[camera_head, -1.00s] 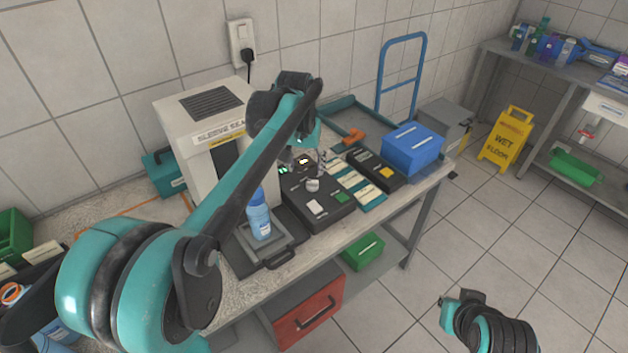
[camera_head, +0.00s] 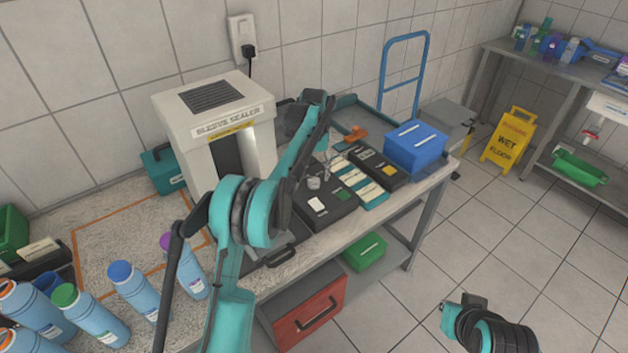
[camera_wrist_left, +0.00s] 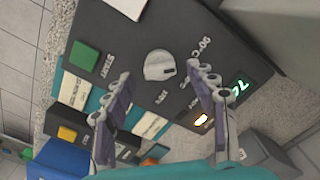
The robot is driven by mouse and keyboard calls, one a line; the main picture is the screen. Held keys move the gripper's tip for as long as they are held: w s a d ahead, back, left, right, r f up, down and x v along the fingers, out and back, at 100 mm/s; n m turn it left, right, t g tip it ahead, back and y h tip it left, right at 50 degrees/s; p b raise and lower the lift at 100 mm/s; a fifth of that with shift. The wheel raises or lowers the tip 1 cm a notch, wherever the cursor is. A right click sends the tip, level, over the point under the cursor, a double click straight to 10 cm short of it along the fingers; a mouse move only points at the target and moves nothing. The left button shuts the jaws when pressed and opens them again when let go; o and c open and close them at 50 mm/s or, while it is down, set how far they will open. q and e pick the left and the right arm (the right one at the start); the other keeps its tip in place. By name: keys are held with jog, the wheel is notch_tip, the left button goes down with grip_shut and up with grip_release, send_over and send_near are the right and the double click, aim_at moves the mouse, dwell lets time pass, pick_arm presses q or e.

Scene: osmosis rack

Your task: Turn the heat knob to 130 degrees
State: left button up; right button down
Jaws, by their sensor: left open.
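The heat knob (camera_wrist_left: 158,66) is a pale round dial on a dark control box (camera_head: 328,206); it also shows in the head view (camera_head: 314,183). In the left wrist view, temperature marks stand around it, with "90°C" readable, and a green lit display (camera_wrist_left: 239,88) sits at the right, its digits partly readable. My left gripper (camera_wrist_left: 160,78) is open, its two fingers apart on either side of the knob in that view. I cannot tell whether they touch it. In the head view the left gripper (camera_head: 324,166) is small above the box.
A white sleeve sealer (camera_head: 179,118) stands left of the box. A blue box (camera_head: 414,150) sits at the right end of the table. Several blue bottles (camera_head: 133,285) stand at the left.

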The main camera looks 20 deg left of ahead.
pick_arm(q)
jog(key=shift+f, duration=1.1)
jog(key=c, duration=1.2)
jog(key=shift+o, duration=0.2)
jog(key=shift+r, duration=0.1)
jog(key=shift+m+p, duration=0.5)
jog(key=shift+m, duration=0.4)
jog(key=shift+r+m+p, duration=0.1)
jog(key=shift+m+p, duration=0.65)
jog(key=shift+m, duration=0.45)
jog(key=shift+m+p, duration=0.95)
jog(key=shift+m, duration=1.25)
